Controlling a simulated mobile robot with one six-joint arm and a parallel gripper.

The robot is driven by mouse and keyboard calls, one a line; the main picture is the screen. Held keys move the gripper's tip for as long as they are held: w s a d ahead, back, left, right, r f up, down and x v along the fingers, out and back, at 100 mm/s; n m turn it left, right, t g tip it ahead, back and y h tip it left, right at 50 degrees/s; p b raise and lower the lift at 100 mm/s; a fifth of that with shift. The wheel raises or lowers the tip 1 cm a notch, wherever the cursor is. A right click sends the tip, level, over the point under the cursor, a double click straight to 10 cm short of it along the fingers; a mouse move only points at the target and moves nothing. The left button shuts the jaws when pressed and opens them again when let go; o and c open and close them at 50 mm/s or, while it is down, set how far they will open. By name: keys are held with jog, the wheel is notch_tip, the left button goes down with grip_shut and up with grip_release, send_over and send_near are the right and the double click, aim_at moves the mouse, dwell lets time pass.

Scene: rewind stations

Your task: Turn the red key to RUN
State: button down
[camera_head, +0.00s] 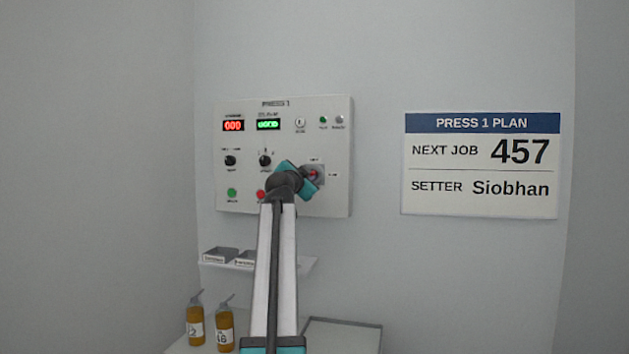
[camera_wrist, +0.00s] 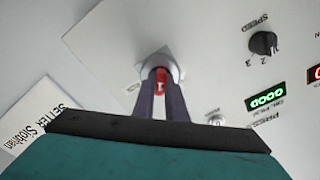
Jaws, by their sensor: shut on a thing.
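The red key (camera_head: 313,174) sits in a round switch at the right side of the white PRESS 1 panel (camera_head: 335,130). In the wrist view the red key (camera_wrist: 161,76) shows between the two dark fingers of my gripper (camera_wrist: 161,100), which is shut on it. A pale round collar (camera_wrist: 172,62) surrounds the key. The labels around the switch are too small to read in the head view, so I cannot tell which position the key points to. My arm hides part of the panel below and left of the key.
The panel carries a red display (camera_head: 233,125), a green display (camera_head: 268,124), black knobs (camera_head: 230,161), a green button (camera_head: 232,193) and a red button (camera_head: 261,195). A wall sign (camera_head: 480,165) hangs at right. Below are a shelf with trays (camera_head: 220,254) and amber bottles (camera_head: 195,325).

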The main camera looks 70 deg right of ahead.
jog(key=shift+m+b, duration=2.9)
jog(key=shift+b, duration=0.9)
jog(key=shift+m+b, duration=2.9)
jog(key=shift+b, duration=0.05)
jog(key=c, duration=1.7)
grip_release()
jog(key=shift+w, duration=0.1)
jog(key=shift+a+r, duration=0.1)
jog(key=shift+a, duration=0.05)
jog(key=shift+s+a+p, duration=0.15)
jog(key=shift+a+p, duration=0.35)
jog(key=shift+a, duration=2.9)
jog(key=shift+s+a+p, duration=0.15)
jog(key=shift+a+p, duration=0.3)
jog(key=shift+a, duration=2.9)
jog(key=shift+w, duration=0.1)
